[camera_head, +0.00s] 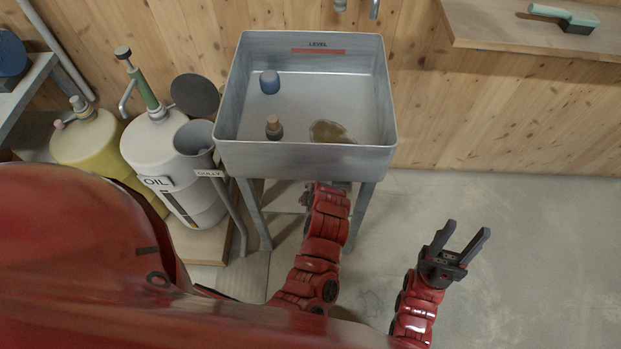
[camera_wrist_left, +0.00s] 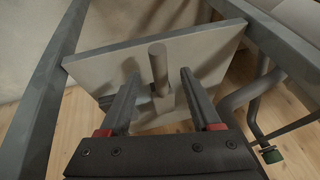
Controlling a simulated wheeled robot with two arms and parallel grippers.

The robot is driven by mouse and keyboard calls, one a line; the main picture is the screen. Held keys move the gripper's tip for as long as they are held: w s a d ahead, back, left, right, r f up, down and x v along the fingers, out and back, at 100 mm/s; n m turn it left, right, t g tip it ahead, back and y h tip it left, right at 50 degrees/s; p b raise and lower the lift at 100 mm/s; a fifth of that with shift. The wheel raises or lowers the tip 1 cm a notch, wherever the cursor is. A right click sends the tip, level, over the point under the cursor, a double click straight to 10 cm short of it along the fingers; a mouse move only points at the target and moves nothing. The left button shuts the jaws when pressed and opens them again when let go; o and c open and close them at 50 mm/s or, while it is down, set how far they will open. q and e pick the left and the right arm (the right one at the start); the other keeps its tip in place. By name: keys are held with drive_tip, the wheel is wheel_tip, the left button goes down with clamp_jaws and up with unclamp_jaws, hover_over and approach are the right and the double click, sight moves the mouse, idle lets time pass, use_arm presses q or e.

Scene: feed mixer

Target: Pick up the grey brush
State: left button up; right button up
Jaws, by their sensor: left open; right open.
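A brush (camera_head: 565,17) with a pale green handle and a dark grey block lies on the wooden shelf at the top right of the head view. My right gripper (camera_head: 467,228) is open and empty, over bare floor, below and left of the shelf in the picture. My left arm reaches to the front of the metal basin, and its gripper is hidden there. In the left wrist view my left gripper (camera_wrist_left: 160,77) is open, facing a grey panel with a short round stub.
The metal basin (camera_head: 305,162) on legs holds a blue item (camera_head: 269,82), a brown-topped item (camera_head: 274,127) and a brown puddle (camera_head: 330,132). The wooden shelf (camera_head: 480,25) is at right. A white oil tank (camera_head: 155,145) stands left. Floor at right is clear.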

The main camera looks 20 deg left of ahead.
use_arm(q)
drive_tip(key=shift+x, duration=2)
drive_tip(key=shift+w, duration=0.15)
clamp_jaws()
